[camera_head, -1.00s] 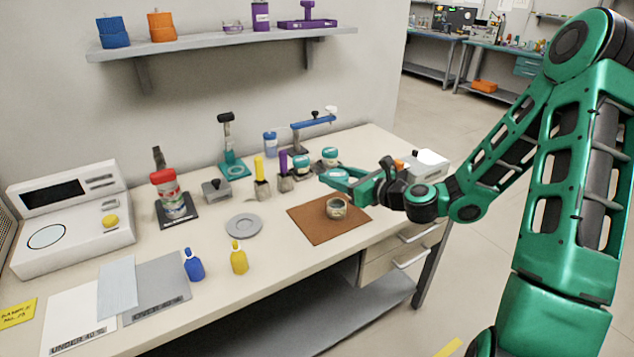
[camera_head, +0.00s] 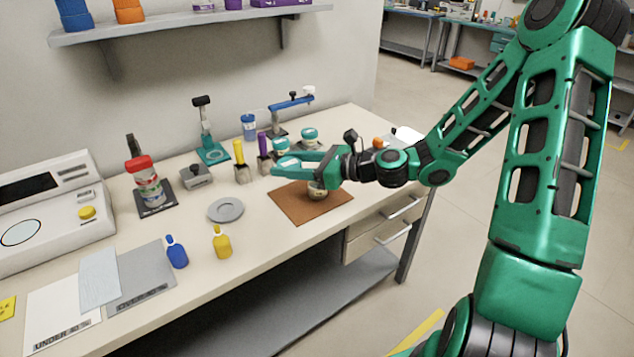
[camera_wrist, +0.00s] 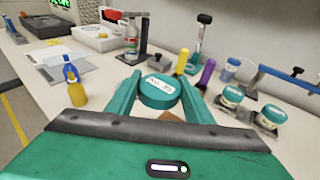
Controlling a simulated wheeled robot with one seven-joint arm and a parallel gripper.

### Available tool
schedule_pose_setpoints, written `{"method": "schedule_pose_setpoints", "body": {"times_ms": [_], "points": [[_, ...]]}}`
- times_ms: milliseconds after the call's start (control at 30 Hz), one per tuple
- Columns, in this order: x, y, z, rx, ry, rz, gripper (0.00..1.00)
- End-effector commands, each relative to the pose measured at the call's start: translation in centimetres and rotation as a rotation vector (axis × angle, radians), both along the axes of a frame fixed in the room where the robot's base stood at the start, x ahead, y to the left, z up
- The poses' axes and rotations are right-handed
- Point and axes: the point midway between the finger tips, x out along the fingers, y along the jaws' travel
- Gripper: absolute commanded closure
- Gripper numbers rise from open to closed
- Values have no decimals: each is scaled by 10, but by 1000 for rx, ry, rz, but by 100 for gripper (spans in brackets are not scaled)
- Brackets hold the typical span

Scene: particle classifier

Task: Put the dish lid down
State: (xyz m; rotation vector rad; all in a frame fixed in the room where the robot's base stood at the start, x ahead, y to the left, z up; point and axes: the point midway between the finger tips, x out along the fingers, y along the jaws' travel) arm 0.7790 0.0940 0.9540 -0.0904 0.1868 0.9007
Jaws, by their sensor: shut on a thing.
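My gripper (camera_head: 284,167) is shut on the teal dish lid (camera_wrist: 160,91), which has a white label and sits between the fingers in the wrist view. In the head view the lid (camera_head: 288,163) shows only partly between the fingers. It is held in the air over the back left part of the brown mat (camera_head: 302,208). The open dish (camera_head: 317,192) stands on that mat, partly hidden below my gripper. A flat grey round plate (camera_head: 226,210) lies empty on the bench, left of the mat.
Yellow (camera_head: 239,156) and purple (camera_head: 263,147) handled tools and two teal-lidded dishes (camera_head: 310,135) stand behind my gripper. Blue (camera_head: 177,252) and yellow (camera_head: 222,243) bottles stand near the front edge. A red-lidded jar (camera_head: 146,185) stands at left. Bench around the grey plate is clear.

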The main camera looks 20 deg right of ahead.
Motion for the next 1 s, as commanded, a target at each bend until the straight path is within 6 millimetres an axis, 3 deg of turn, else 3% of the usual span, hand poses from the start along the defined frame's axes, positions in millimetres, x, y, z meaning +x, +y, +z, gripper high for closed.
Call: {"method": "schedule_pose_setpoints", "body": {"times_ms": [100, 433, 733, 1000], "points": [[11, -24, -15, 4, 3, -6, 75], [35, -76, -50, 2, 0, -3, 75], [40, -86, -64, 1, 2, 0, 75], [39, -86, -92, 1, 2, 0, 75]]}}
